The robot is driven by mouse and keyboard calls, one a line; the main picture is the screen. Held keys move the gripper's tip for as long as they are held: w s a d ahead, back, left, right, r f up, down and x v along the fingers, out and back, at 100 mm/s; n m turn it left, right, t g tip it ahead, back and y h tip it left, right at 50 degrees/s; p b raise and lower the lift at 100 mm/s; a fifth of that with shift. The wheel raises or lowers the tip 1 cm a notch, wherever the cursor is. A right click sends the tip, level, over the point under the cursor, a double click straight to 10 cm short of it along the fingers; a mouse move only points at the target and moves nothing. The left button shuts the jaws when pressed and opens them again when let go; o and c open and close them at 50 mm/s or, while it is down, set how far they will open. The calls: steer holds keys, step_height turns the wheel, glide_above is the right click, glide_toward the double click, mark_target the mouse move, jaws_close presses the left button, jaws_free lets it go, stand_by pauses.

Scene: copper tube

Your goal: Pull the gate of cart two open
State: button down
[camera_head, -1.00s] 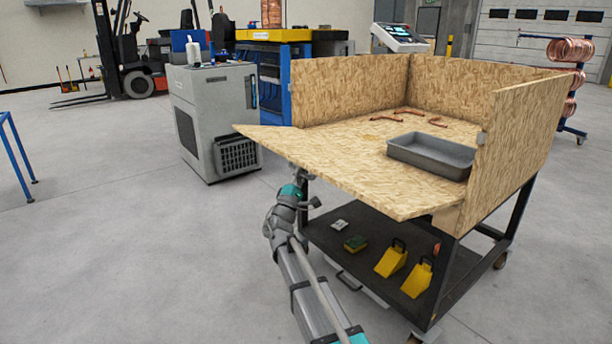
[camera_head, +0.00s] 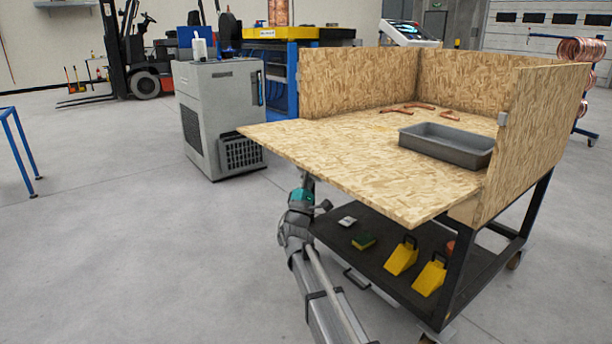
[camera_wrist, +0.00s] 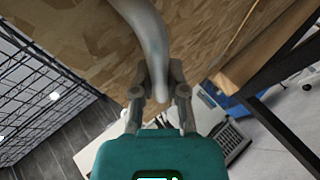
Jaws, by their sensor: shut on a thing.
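The cart (camera_head: 375,83) is a chipboard-walled box on a dark frame. Its gate (camera_head: 285,142), a chipboard panel, is folded outward and lies roughly level with the deck, sticking out towards me. My arm reaches under the gate's outer part, and the gate hides my fingertips in the head view. In the wrist view my gripper (camera_wrist: 160,92) is shut on a grey curved handle (camera_wrist: 148,35) against the gate's chipboard face (camera_wrist: 85,40).
A grey tray (camera_head: 445,146) and copper pipe pieces (camera_head: 410,107) lie on the deck. The lower shelf (camera_head: 380,268) holds yellow wedges (camera_head: 402,257) and a sponge (camera_head: 363,241). A grey machine (camera_head: 222,115) stands behind the gate's left end.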

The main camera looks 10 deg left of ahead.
steer(key=shift+w+d, duration=0.1)
steer(key=shift+d, duration=0.05)
steer(key=c, duration=0.6)
jaws_free()
steer(key=shift+c, duration=0.2)
steer(key=shift+f, duration=0.15)
